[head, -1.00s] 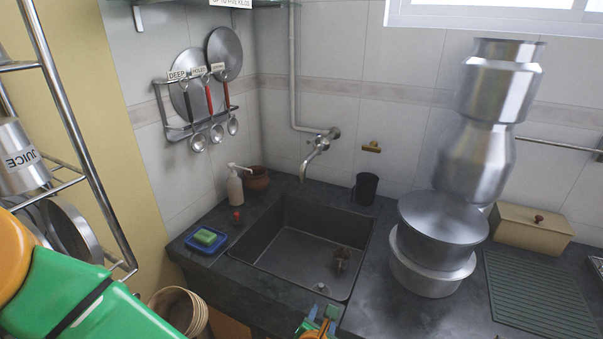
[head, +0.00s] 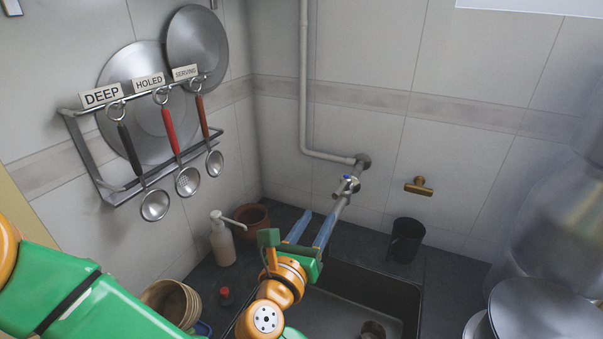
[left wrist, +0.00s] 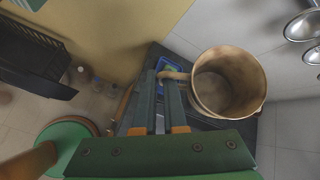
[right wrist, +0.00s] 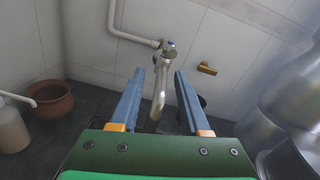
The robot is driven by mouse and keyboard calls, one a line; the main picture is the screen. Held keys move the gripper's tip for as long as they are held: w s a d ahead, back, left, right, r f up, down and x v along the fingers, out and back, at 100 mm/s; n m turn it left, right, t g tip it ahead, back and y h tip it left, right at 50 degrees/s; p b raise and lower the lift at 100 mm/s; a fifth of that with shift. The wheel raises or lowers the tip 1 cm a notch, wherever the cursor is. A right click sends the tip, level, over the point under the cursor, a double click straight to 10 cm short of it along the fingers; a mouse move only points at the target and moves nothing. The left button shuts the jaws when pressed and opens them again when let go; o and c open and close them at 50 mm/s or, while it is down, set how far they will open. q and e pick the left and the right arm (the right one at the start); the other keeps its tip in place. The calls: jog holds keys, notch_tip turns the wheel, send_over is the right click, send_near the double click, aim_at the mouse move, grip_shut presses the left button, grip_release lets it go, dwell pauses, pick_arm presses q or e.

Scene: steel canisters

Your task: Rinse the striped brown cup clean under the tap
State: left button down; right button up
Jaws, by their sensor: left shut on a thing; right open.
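The striped brown cup (head: 172,304) is at the lower left of the head view, left of the sink. In the left wrist view the cup (left wrist: 228,80) is large, its mouth facing the camera, with a darker patch inside. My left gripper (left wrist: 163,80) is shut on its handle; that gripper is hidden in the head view. The tap (head: 340,205) hangs from the wall pipe, with a small knob (head: 349,184) on top. My right gripper (head: 312,228) is open and empty in front of the tap. In the right wrist view the spout (right wrist: 160,95) appears between its fingers. No water shows.
The dark sink (head: 375,283) lies below the tap, with a small brownish object (head: 372,330) in it. A soap bottle (head: 222,240), clay pot (head: 252,218) and black mug (head: 405,240) stand around it. Steel vessels (head: 545,308) crowd the right; ladles (head: 187,182) hang left.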

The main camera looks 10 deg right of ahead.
aim_at(344, 180)
jog(key=shift+h, duration=0.3)
jog(key=d+r, duration=0.1)
jog(key=w+d+r+p, duration=0.1)
jog(key=d, duration=0.1)
jog(key=shift+d+r, duration=0.1)
jog(key=shift+d, duration=0.05)
jog(key=x, duration=0.4)
jog(key=f+x, duration=0.1)
jog(key=x, duration=0.2)
jog(key=shift+w+a+f+p, duration=0.1)
jog(key=shift+w+a+p, duration=0.2)
jog(key=shift+a, duration=0.1)
jog(key=shift+w+d, duration=0.15)
jog(key=shift+w, duration=0.05)
pick_arm(q)
jog(key=shift+s+r, duration=1.1)
pick_arm(e)
jog(key=shift+s, duration=0.2)
pick_arm(q)
jog(key=shift+w+d, duration=0.1)
pick_arm(e)
jog(key=shift+w, duration=0.15)
grip_shut()
